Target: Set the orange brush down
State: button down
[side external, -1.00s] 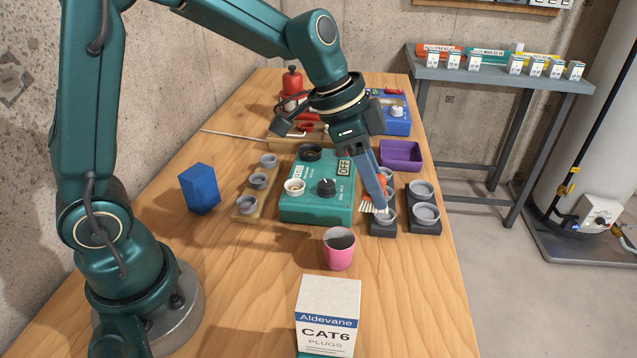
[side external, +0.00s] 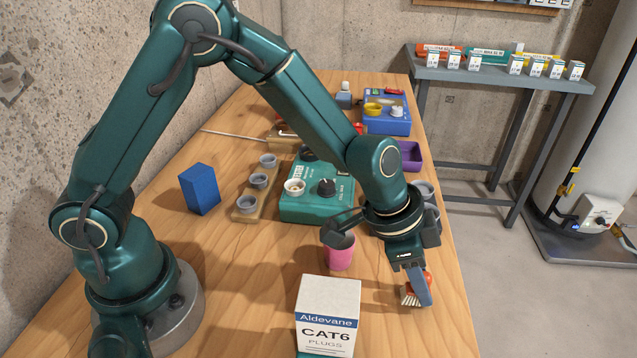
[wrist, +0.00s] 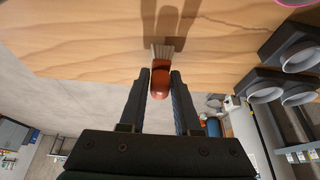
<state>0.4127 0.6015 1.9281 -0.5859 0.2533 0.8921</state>
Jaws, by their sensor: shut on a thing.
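The orange brush (side external: 427,283) with pale bristles is low over the front right part of the wooden bench, near its right edge. My gripper (side external: 420,290) is shut on it. In the wrist view the rounded orange handle (wrist: 160,84) sits between the two dark fingers of my gripper (wrist: 160,76), and the bristles point toward the wood. I cannot tell whether the bristles touch the bench.
A pink cup (side external: 340,256) and the white CAT6 box (side external: 328,310) stand left of my gripper. The teal tester (side external: 315,205) lies behind. Dark blocks with grey cups (wrist: 292,55) are nearby. Bare wood surrounds the brush.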

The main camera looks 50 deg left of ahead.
jog(key=shift+f, duration=0.3)
jog(key=c, duration=0.6)
grip_release()
jog(key=shift+f, duration=0.15)
